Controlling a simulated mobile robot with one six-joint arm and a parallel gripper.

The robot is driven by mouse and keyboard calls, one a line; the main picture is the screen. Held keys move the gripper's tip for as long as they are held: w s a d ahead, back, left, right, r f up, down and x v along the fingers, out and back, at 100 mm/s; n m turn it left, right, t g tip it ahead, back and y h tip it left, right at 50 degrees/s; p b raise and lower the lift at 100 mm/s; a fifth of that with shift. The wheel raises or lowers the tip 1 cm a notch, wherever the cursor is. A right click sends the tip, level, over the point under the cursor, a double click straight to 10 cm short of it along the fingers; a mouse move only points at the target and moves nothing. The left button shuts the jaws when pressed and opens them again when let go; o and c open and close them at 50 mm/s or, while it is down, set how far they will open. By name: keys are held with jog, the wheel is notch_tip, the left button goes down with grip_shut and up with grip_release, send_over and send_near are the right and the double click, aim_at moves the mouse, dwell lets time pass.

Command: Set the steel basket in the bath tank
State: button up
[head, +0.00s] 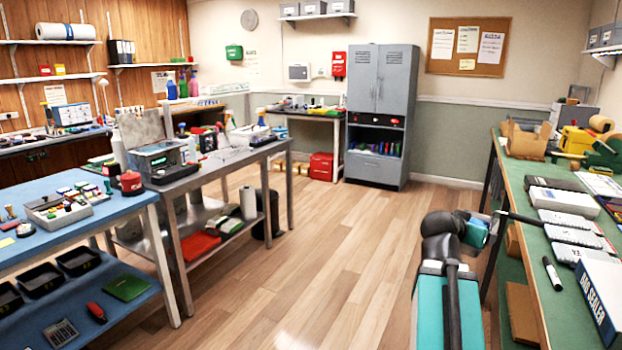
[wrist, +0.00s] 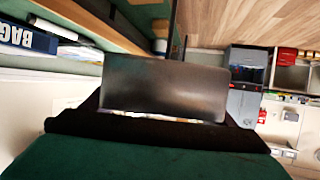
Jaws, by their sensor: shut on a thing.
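The bath tank (head: 176,163) is a grey box with its lid raised, on the steel table at left centre in the head view. My gripper (wrist: 165,112) is shut on a dark grey, metal-looking piece, the steel basket (wrist: 165,82) as far as I can tell. Only one smooth face of it shows, filling the middle of the wrist view; the rest is hidden. In the head view my arm reaches towards the right-hand green bench, far from the tank, and the fingertips and basket cannot be made out there.
A blue bench (head: 128,203) stands at left, in front of the steel table (head: 235,150). Open wooden floor (head: 335,245) lies between the benches.

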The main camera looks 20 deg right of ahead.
jog(key=w+a+f+n+t+y+b, duration=0.1)
jog(key=w+a+f+n+t+y, duration=0.2)
jog(key=w+a, duration=0.65)
jog(key=w+a+f+n+t+y+b, duration=0.15)
jog(key=w+a+f+n, duration=0.35)
jog(key=a, duration=0.8)
jog(key=w+a+f+n+t+y+b, duration=0.1)
jog(key=w+a+n+t+y, duration=0.2)
jog(key=w+a, duration=0.7)
jog(key=w+a+f+n+y+b, duration=0.15)
jog(key=a+y, duration=0.35)
jog(key=a, duration=1.1)
notch_tip(320, 180, up, 18)
jog(key=p, duration=1.8)
jog(key=shift+w+n+t, duration=0.35)
jog(key=shift+a+h, duration=0.1)
jog(key=shift+h, duration=0.15)
jog(key=shift+w, duration=0.15)
